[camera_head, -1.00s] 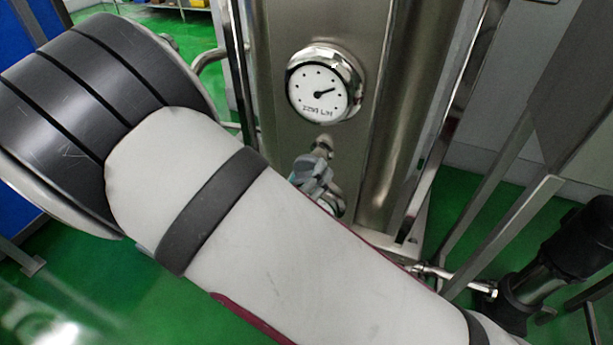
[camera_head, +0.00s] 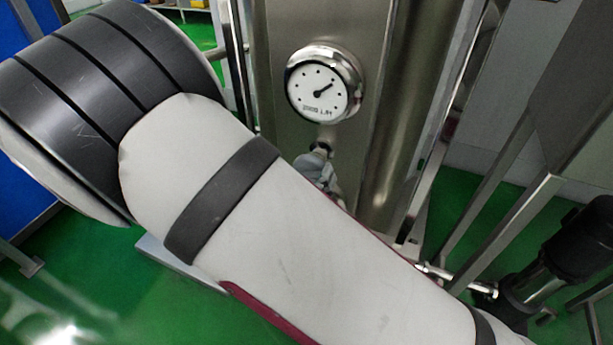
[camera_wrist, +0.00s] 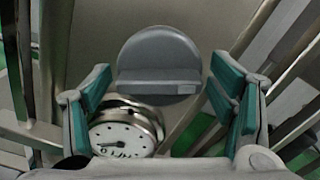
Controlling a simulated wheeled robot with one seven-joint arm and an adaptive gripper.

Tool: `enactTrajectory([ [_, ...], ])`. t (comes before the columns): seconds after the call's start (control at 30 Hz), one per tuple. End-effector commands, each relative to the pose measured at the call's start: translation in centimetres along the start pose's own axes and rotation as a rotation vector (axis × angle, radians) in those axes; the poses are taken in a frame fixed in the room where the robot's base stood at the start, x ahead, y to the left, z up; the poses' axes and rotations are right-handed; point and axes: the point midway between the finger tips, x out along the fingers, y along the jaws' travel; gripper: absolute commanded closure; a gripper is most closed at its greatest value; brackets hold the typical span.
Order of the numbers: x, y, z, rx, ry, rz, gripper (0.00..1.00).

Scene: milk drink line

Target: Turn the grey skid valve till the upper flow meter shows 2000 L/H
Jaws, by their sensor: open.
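The upper flow meter (camera_head: 323,85) is a round white dial in a chrome rim on the steel column. Its needle points up and right, and its small tilted text seems to read 2000 L/H. In the wrist view the grey skid valve (camera_wrist: 160,52) is a round disc with a straight raised bar, nearly level there. My gripper (camera_wrist: 163,82) is open, with one teal-padded finger on each side of the valve and visible gaps between. In the head view my forearm hides most of the gripper and the valve.
A dial (camera_wrist: 124,132) shows below the valve in the wrist view; I cannot tell which meter it is. A steel frame post (camera_head: 500,205) and a dark pump-like unit (camera_head: 555,260) stand to the right. Green floor (camera_head: 95,270) is open at lower left.

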Motion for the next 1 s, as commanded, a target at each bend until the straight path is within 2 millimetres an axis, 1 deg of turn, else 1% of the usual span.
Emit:
enactTrajectory([
  [0.07,-0.3,0.1,0.0,0.0,0.0,0.002,0.23],
  [0.17,-1.3,0.1,0.0,0.0,0.0,0.003,0.23],
  [0.27,-3.0,0.1,0.0,-0.001,-0.001,0.005,0.23],
  [0.5,-8.0,0.1,0.0,0.0,0.0,0.005,0.23],
  [0.63,-10.1,0.1,0.0,0.0,0.0,0.003,0.23],
  [0.8,-11.6,0.1,0.0,0.0,0.0,0.001,0.23],
  [1.0,-12.0,0.0,0.0,0.0,0.0,-0.001,0.23],
])
